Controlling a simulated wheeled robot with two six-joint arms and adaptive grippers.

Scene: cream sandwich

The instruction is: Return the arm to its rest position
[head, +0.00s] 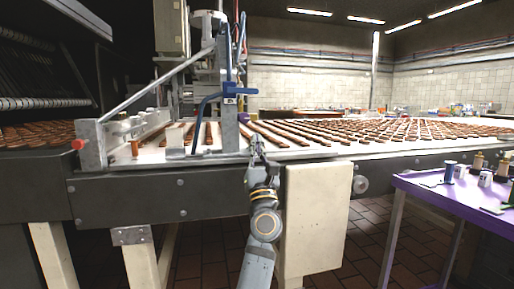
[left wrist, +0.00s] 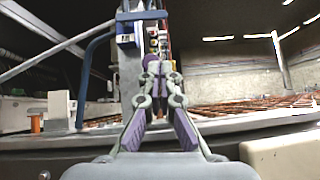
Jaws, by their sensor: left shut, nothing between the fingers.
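My left gripper (head: 257,146) is in the middle of the head view, at the near edge of the conveyor and in front of the machine's upright post. It is shut and empty. In the left wrist view its two fingers (left wrist: 154,70) come together at the tips, with purple pads along the inner sides. The fingers point toward the blue and grey post (left wrist: 130,55) of the machine; whether they touch it I cannot tell. My left arm rises from the bottom of the head view. My right gripper does not show in either view.
The conveyor (head: 215,155) carries rows of brown biscuits (head: 345,130). A blue bent tube (head: 203,103) and metal guards stand by the gripper. A cream box (head: 316,220) is below the conveyor edge, close right of my arm. A purple table (head: 450,197) with small containers stands at right.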

